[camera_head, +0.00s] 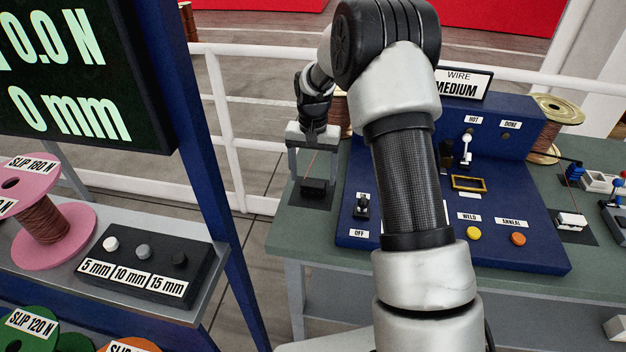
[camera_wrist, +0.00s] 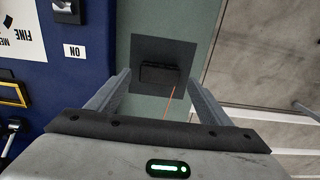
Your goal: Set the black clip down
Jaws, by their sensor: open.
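The black clip (camera_head: 314,188) sits on a dark square pad (camera_head: 325,201) at the left end of the green table. In the wrist view the clip (camera_wrist: 159,76) lies on the dark pad (camera_wrist: 178,48), ahead of the fingers. My gripper (camera_head: 312,172) is above the clip with its fingers apart. In the wrist view my gripper (camera_wrist: 165,88) is open, with the fingers on either side of the clip's line and nothing between them. A thin orange wire (camera_wrist: 170,100) runs from near the clip. I cannot tell whether a finger touches the clip.
The blue console (camera_head: 500,245) with switches and buttons stands right of the pad, partly hidden by my arm. A copper spool (camera_head: 545,140) is behind it. A grey shelf (camera_head: 75,270) with a pink spool (camera_head: 45,225) is at left. A white rail (camera_head: 225,140) runs behind.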

